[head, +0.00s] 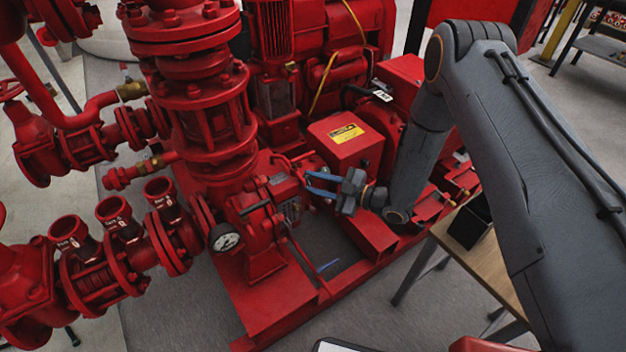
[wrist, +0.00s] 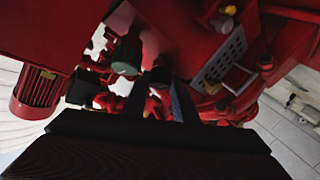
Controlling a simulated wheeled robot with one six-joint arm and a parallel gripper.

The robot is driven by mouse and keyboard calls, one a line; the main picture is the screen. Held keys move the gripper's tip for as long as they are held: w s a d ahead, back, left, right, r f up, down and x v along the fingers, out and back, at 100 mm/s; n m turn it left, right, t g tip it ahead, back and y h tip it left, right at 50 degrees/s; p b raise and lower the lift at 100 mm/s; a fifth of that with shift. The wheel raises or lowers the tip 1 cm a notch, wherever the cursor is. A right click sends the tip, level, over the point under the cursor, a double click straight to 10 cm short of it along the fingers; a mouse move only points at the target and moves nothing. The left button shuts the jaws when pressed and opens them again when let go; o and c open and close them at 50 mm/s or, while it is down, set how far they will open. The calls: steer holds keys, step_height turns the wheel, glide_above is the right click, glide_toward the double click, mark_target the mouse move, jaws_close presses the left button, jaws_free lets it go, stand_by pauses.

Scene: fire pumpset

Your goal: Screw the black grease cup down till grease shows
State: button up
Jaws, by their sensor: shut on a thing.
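My gripper (head: 312,183) reaches in from the right in the head view, its blue fingers level against the red pump's bearing housing (head: 285,190). The fingers are shut on a small part at the housing. The black grease cup is not clearly visible at the fingertips, and no grease can be made out. In the wrist view my gripper (wrist: 162,78) points up at the red machinery from a dark body along the bottom. A dark greenish cylinder (wrist: 127,56) shows left of the fingertips; I cannot tell whether it is a grease cup.
A red box with a yellow label (head: 346,133) stands just behind my gripper. A gauge (head: 226,240) and red flanged pipes fill the left. A wooden table (head: 458,240) with a black container (head: 470,222) is at the right. A blue item (head: 328,266) lies below my gripper.

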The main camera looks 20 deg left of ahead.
steer(key=shift+s+m+t+p, duration=0.2)
steer(key=shift+m+t+p, duration=0.2)
steer(key=shift+m+t, duration=0.9)
steer(key=shift+m, duration=0.4)
steer(key=o, duration=1)
steer(key=shift+f, duration=0.1)
steer(key=shift+o, duration=0.2)
